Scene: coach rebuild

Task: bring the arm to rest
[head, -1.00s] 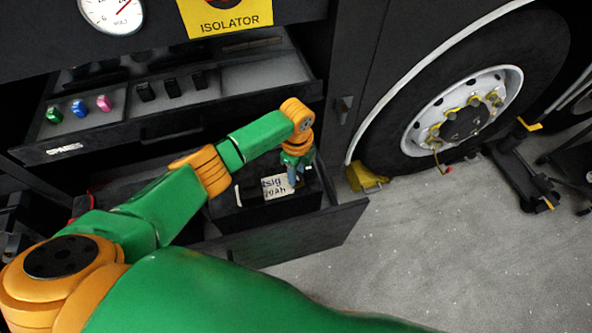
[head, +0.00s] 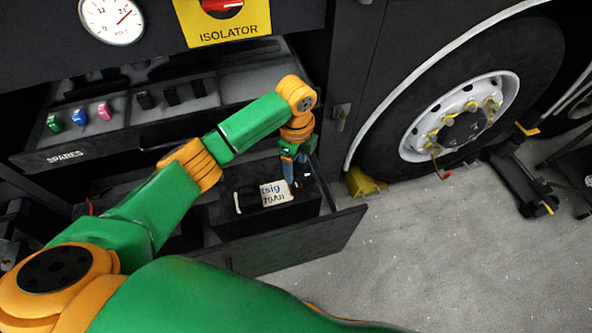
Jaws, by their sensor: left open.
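My left arm comes in from the left, and its gripper (head: 295,184) points down over the right part of a black battery box (head: 240,220). The gripper is open, its blue fingers just beside the pale label (head: 277,193) in this view. I see nothing held between the fingers. I cannot tell whether the fingertips touch the box. The box sits in an open black drawer (head: 335,232). My right gripper is not in view.
Above is an open spares tray (head: 70,157) with green, blue and pink fuses (head: 79,116) and several black pieces. A yellow isolator panel (head: 228,36) and a gauge (head: 111,20) are higher up.

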